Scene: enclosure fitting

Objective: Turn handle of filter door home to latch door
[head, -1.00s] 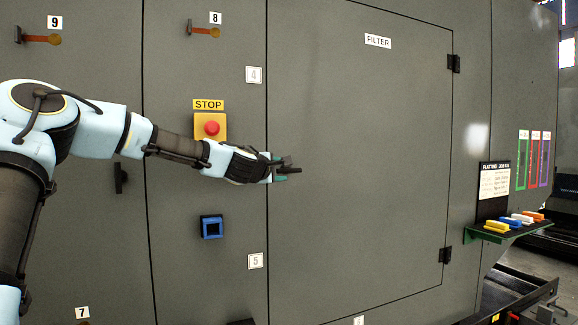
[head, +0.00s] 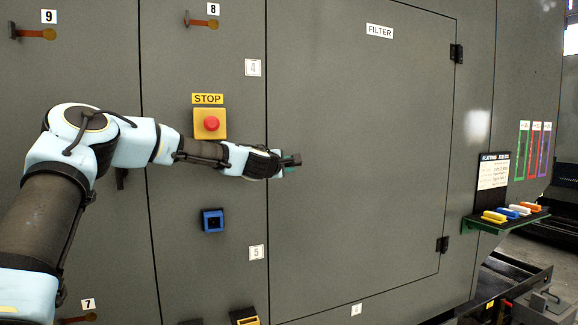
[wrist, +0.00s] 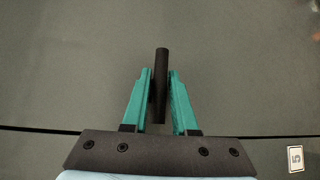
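The filter door (head: 375,150) is a large grey panel with a FILTER label (head: 379,31), lying about flush with the enclosure front. Its handle (head: 294,158) is a short dark bar near the door's left edge, mostly hidden by my gripper in the head view. In the wrist view the handle (wrist: 161,80) stands between the green fingers and extends past their tips, lined up with the picture's vertical.
A yellow box with a red stop button (head: 211,123) is just above my forearm. A blue square frame (head: 213,221) is below it. Hinges (head: 456,54) are on the door's right edge. A green shelf (head: 505,219) with several coloured blocks is at right.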

